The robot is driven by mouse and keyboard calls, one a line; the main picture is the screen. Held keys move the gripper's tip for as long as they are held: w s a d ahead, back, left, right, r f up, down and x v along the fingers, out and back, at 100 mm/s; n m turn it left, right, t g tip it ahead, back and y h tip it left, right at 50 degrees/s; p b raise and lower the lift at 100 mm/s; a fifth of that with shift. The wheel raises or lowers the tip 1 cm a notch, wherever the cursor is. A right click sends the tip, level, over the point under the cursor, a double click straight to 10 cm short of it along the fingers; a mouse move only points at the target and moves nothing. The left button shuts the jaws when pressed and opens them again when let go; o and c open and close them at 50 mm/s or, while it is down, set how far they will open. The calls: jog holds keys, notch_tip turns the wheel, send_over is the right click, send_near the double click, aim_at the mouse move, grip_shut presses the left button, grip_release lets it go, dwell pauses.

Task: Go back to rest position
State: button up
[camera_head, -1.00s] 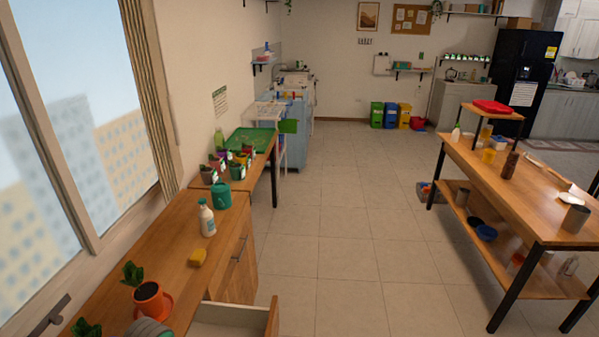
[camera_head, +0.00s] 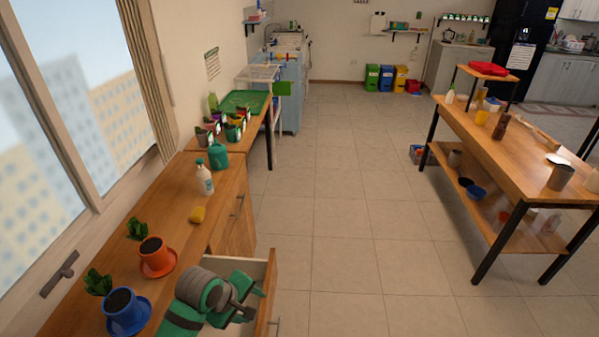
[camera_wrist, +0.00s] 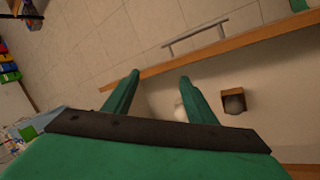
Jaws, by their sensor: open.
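My gripper (camera_head: 252,298) is at the bottom of the head view, over the open drawer (camera_head: 268,290) of the wooden counter. In the wrist view my gripper (camera_wrist: 160,80) has its two green fingers apart, with nothing between the tips. The drawer's wooden front (camera_wrist: 215,52) with its metal handle crosses the wrist view just beyond the fingers. Inside the drawer lie a small brown holder (camera_wrist: 227,108) with a dark round part and a pale object, partly hidden by the right finger.
An orange pot (camera_head: 157,258) and a blue pot (camera_head: 126,312) stand on the counter left of my arm. A yellow sponge (camera_head: 198,214), a white bottle (camera_head: 204,178) and a teal can (camera_head: 218,156) stand farther back. The tiled floor (camera_head: 345,230) is clear toward the long table (camera_head: 530,165).

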jog(key=w+d+r+t+h, duration=0.15)
jog(key=d+r+t, duration=0.25)
jog(key=d, duration=0.4)
jog(key=w+d+r+t+h, duration=0.1)
jog(key=w+d+r+t, duration=0.25)
jog(key=d, duration=0.45)
jog(key=w+d+r+t+h, duration=0.2)
jog(key=d+r+t, duration=0.15)
jog(key=d, duration=0.45)
jog(key=s+a+f+y, duration=0.1)
jog(key=s+f+y, duration=0.25)
jog(key=s, duration=0.45)
jog(key=s+a+f+m+y, duration=0.1)
jog(key=s+f+y, duration=0.1)
jog(key=s+f, duration=0.35)
jog(key=s+a+f+y, duration=0.2)
jog(key=s+f, duration=0.1)
jog(key=s, duration=0.7)
jog(key=s+a+m, duration=0.3)
jog(key=s+m, duration=0.1)
jog(key=s, duration=0.5)
jog(key=s+a+r+m, duration=0.1)
jog(key=s+a+m, duration=0.2)
jog(key=s, duration=0.6)
jog(key=m, duration=0.2)
jog(key=shift+a+r+m, duration=0.3)
jog(key=shift+a, duration=0.1)
jog(key=shift+s+a, duration=0.1)
